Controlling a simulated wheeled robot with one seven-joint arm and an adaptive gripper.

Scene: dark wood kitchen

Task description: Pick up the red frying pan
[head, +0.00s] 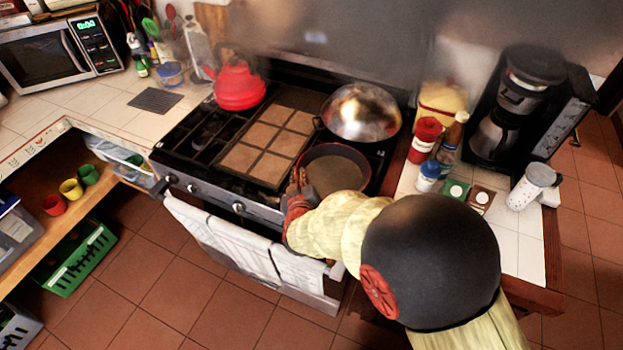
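A round frying pan (336,170) with a dark inside and a thin reddish rim sits on the front right of the stove. Its handle cannot be made out. My arm reaches in from the lower right and covers part of the pan's front side. My gripper (295,188) is at the pan's front left edge, above the front edge of the stove. It is small and partly hidden by my arm, so I cannot tell whether its fingers are open or shut, or whether they touch the pan.
A shiny domed metal pan or lid (361,112) is right behind the pan. A tiled board (268,146) lies to its left, and a red kettle (238,86) stands at the back left. Bottles and jars (428,176) stand on the right counter. Towels (235,240) hang in front.

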